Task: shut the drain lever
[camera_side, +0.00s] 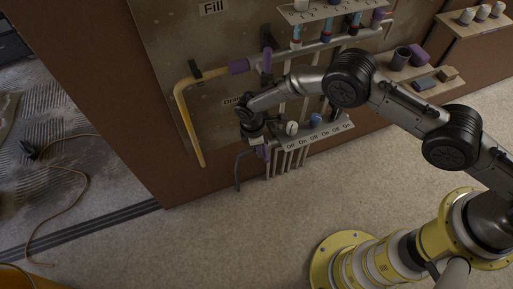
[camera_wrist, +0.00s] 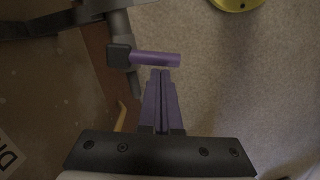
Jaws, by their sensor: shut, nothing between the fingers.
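The drain lever (camera_wrist: 155,59) is a short purple bar in the wrist view. It points right from a dark valve body (camera_wrist: 119,54) on a grey pipe. My gripper (camera_wrist: 160,72) has slim purple fingers pressed together with nothing between them. Their tips are just below the bar in the picture; I cannot tell whether they touch it. In the side view my gripper (camera_side: 264,152) points down in front of the panel, below the partly covered Drain label (camera_side: 233,101). The lever cannot be told apart from the gripper there.
A yellow hose (camera_side: 187,120) hangs left of my gripper. A purple handle (camera_side: 265,60) is on the upper pipe, below the Fill label (camera_side: 213,8). The floor (camera_side: 225,240) in front is clear.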

